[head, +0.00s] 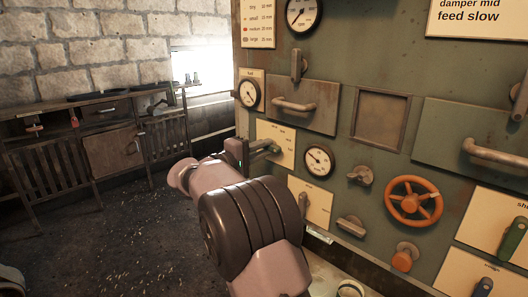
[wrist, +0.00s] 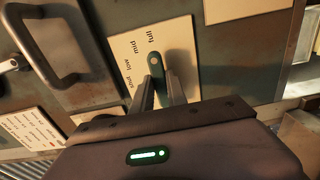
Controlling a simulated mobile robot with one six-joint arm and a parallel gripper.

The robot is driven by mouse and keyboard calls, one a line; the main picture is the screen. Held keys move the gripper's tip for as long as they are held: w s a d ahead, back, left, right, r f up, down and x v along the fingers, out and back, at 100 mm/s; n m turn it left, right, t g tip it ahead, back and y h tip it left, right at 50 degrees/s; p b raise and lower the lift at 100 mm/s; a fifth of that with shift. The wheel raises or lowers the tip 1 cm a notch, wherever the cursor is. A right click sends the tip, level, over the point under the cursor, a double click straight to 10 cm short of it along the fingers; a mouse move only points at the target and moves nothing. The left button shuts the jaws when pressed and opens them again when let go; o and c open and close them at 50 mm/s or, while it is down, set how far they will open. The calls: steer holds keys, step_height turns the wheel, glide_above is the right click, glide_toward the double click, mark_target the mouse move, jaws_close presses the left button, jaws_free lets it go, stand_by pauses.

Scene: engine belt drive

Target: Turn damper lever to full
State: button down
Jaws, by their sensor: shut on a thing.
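The damper lever (wrist: 157,66) is a dark green bar with a rounded end and a small pale spot. It stands on a cream plate (wrist: 123,52) marked shut, low, mid and full in the wrist view. The rounded end lies near the mid and full marks, but I cannot tell the exact setting. My gripper (wrist: 161,92) is shut on the lever, one finger on each side. In the head view my gripper (head: 252,150) reaches the same plate (head: 284,146) on the green panel, and my arm hides part of it.
A drawer handle (head: 293,105) juts out above the plate. A round gauge (head: 318,161), a knob (head: 360,176) and an orange handwheel (head: 413,201) are to the right. A sign (head: 474,15) reads damper mid, feed slow. Open floor lies left, before a wooden bench (head: 108,150).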

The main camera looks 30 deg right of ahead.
steer(key=c, duration=1.3)
jaws_free()
steer(key=shift+a, duration=0.1)
steer(key=p+v, duration=0.5)
steer(key=v, duration=1.2)
steer(key=shift+s+a, duration=0.1)
